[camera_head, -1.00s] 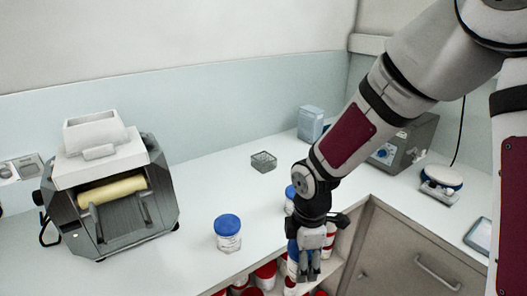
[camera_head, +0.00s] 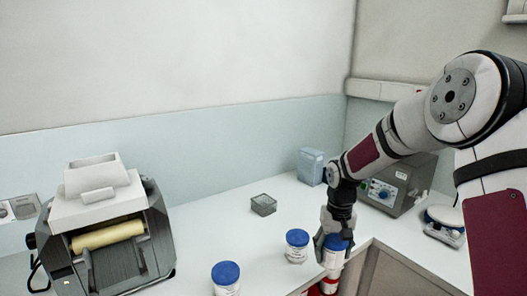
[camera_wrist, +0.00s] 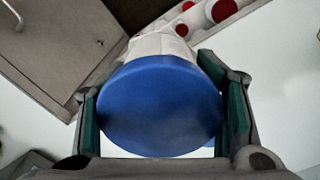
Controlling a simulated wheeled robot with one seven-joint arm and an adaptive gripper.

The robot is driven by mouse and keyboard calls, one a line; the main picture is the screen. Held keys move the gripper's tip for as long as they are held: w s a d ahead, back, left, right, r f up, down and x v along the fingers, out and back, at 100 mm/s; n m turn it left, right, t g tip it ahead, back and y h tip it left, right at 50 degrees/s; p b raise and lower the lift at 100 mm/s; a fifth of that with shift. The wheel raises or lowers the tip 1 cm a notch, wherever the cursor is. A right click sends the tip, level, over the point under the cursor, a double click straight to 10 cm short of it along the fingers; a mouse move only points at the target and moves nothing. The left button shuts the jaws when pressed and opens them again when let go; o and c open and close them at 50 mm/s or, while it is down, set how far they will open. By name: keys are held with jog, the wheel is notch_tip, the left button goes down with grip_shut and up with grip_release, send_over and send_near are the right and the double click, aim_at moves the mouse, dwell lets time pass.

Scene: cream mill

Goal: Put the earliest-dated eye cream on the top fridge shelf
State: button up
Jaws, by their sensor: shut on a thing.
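My gripper (camera_head: 331,240) is shut on a blue-lidded white jar (camera_head: 334,257) near the front edge of the counter. In the wrist view the jar's blue lid (camera_wrist: 160,105) fills the space between the two fingers. Another blue-lidded jar (camera_head: 297,246) stands upright on the counter just left of my gripper. A further blue-lidded jar (camera_head: 226,278) stands farther left, near the bottom of the head view. Their labels are too small to read, and the held jar's label is hidden. No fridge shelf can be made out.
Red-lidded jars (camera_wrist: 224,10) sit below the counter edge. A roller mill (camera_head: 105,235) stands at the left. A small grey basket (camera_head: 263,205), a blue-grey container (camera_head: 311,166), a grey machine (camera_head: 397,190) and a scale (camera_head: 444,222) stand farther back. The counter's middle is clear.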

jog(key=s+f, duration=0.1)
jog(key=f, duration=0.1)
jog(key=s+f, duration=0.2)
jog(key=shift+s+a+f, duration=0.1)
jog(key=shift+s, duration=0.2)
